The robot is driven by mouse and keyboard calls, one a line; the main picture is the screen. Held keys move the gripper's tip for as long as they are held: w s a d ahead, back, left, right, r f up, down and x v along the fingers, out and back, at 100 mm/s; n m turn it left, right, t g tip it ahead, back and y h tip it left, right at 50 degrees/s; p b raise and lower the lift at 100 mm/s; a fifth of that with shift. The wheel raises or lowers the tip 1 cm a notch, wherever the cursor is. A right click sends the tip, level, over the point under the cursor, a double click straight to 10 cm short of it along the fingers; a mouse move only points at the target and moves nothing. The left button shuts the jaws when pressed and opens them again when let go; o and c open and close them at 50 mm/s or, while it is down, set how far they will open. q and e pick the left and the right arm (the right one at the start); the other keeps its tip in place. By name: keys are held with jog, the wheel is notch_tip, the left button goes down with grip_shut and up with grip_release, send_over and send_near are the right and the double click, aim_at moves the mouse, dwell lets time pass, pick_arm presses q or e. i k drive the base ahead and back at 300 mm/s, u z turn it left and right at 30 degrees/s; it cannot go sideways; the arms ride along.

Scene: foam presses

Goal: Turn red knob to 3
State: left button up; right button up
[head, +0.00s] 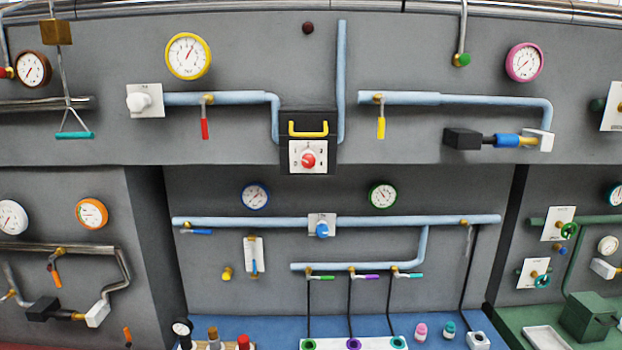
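The red knob (308,161) sits on a white square plate (296,166) with small dial marks around it. The plate is on the lower front of a black box (322,122) on the upper grey wall, near the middle of the head view. The marks are too small to read, so I cannot tell which number the knob points to. Neither of my grippers shows in the head view.
A yellow handle (308,129) sticks out above the red knob. Blue pipes (343,80) run beside the box. A red lever (205,128) hangs left, a yellow lever (381,127) right. A blue knob (322,230) is below. The space before the red knob looks clear.

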aim_at(308, 159)
jog(key=u, duration=0.05)
jog(key=k, duration=0.6)
jog(key=z, duration=0.7)
jog(key=i, duration=1.55)
jog(key=u, duration=0.75)
